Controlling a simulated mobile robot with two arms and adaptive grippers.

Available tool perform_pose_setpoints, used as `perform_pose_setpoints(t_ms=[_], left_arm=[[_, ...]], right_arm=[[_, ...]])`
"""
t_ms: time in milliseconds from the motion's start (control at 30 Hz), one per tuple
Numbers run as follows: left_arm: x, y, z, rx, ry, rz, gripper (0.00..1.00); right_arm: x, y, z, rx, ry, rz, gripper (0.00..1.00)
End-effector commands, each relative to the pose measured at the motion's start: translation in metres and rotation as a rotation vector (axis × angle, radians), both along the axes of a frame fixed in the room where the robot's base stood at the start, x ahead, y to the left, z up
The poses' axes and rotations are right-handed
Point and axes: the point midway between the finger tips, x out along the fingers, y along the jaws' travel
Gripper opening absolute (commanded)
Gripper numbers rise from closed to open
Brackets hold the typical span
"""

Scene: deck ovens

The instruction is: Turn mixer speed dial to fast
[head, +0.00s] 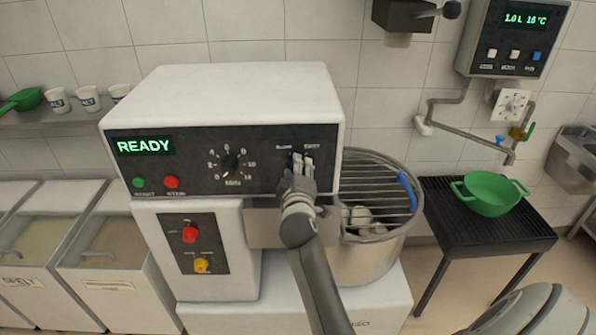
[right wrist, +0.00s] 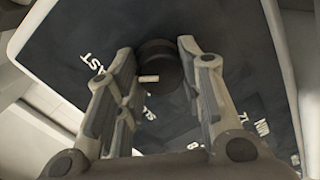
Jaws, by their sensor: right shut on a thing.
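The mixer (head: 235,100) is a white machine with a black control panel and a lit READY display. The speed dial is a dark round knob (right wrist: 161,62) at the right of the panel, with a white mark on it. In the head view my gripper hides it, below the SLOW and FAST labels. The right wrist view shows part of the FAST word (right wrist: 94,62). I cannot tell which label the mark points to. My right gripper (head: 302,162) is at the panel, its fingers on either side of the knob and shut on it. My left gripper is not in view.
A timer dial (head: 231,162) and green and red buttons are left of my gripper. Below them are a red knob (head: 190,234) and a yellow knob (head: 202,265). The mixer bowl with its wire guard (head: 375,185) is close on the right. A green colander (head: 490,194) stands on a black table.

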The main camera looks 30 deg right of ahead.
Motion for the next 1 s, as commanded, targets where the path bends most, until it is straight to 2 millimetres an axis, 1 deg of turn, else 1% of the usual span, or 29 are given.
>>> perform_pose_setpoints(t_ms=[467, 500, 633, 900, 1000], left_arm=[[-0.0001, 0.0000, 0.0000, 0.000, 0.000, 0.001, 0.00], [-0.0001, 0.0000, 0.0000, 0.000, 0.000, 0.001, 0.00], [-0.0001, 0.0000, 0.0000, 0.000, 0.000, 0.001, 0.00], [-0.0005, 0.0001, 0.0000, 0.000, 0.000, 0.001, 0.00], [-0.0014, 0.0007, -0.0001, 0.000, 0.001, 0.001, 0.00]], right_arm=[[0.0001, -0.0007, 0.0013, 0.011, -0.011, 0.000, 0.12], [0.0001, -0.0007, 0.0013, 0.011, -0.011, 0.000, 0.41], [0.0001, -0.0005, 0.0009, 0.010, -0.008, -0.001, 0.57], [0.0000, -0.0002, 0.0003, 0.010, -0.007, 0.000, 0.58], [0.0002, -0.0004, 0.0037, 0.009, -0.008, -0.001, 0.58]])
